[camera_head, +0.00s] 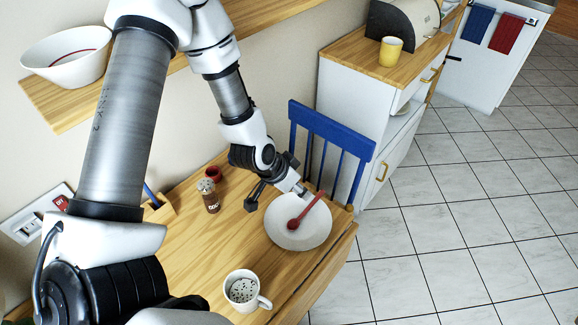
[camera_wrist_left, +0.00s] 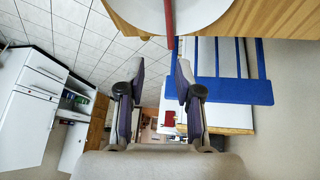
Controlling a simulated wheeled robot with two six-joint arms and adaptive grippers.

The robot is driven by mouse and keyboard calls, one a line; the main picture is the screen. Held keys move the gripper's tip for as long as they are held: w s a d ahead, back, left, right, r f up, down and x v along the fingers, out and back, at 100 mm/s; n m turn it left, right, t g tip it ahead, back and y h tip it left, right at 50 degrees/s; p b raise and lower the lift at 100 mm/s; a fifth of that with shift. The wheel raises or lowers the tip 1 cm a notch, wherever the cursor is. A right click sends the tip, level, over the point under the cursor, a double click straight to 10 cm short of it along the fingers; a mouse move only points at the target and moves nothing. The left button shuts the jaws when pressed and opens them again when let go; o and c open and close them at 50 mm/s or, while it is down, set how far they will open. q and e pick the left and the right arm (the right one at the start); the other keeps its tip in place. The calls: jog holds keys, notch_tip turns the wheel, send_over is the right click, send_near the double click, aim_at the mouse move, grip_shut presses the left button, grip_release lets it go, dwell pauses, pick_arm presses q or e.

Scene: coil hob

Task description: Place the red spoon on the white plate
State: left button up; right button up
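The red spoon (camera_head: 308,211) lies on the white plate (camera_head: 315,236), its bowl on the plate and its handle reaching over the rim towards the blue chair. The end of its handle also shows in the left wrist view (camera_wrist_left: 169,22), in front of the plate (camera_wrist_left: 205,10). My left gripper (camera_head: 276,193) is just beyond the plate's far left side, with its fingers spread. In the left wrist view the fingers (camera_wrist_left: 161,75) stand apart with nothing between them, clear of the spoon. My right gripper is not in view.
A speckled mug (camera_head: 243,290) stands near the table's front edge. A spice jar (camera_head: 209,196) and small red pot (camera_head: 214,173) stand left of the gripper. The blue chair (camera_head: 333,130) is behind the plate. A bowl (camera_head: 66,56) sits on the wall shelf.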

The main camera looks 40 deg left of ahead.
pick_arm(q)
jog(key=p+v, duration=0.3)
jog(key=v, duration=0.5)
jog(key=shift+s, duration=0.1)
